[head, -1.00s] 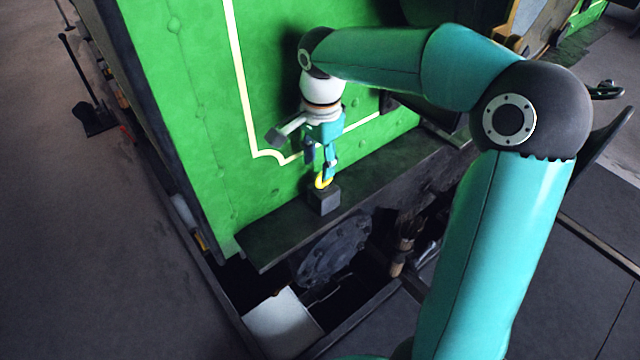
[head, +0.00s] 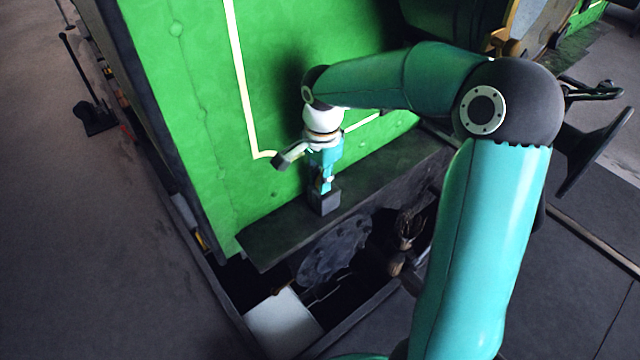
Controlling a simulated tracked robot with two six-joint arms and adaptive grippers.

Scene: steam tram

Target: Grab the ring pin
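The ring pin, which showed as a yellow ring on top of a small dark grey block (head: 324,201), is now hidden behind my fingers. The block stands on the dark ledge (head: 275,238) along the green tram side. My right gripper (head: 325,186) points down directly over the block, with its fingertips at the block's top. I cannot tell whether the fingers are closed around the ring or still apart. My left gripper is not in view.
The green riveted side panel (head: 195,120) rises close behind my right gripper. Below the ledge is an open pit with a round dark metal disc (head: 335,248) and a pale plate (head: 282,325). The floor at left is mostly clear, with a long-handled tool (head: 92,118).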

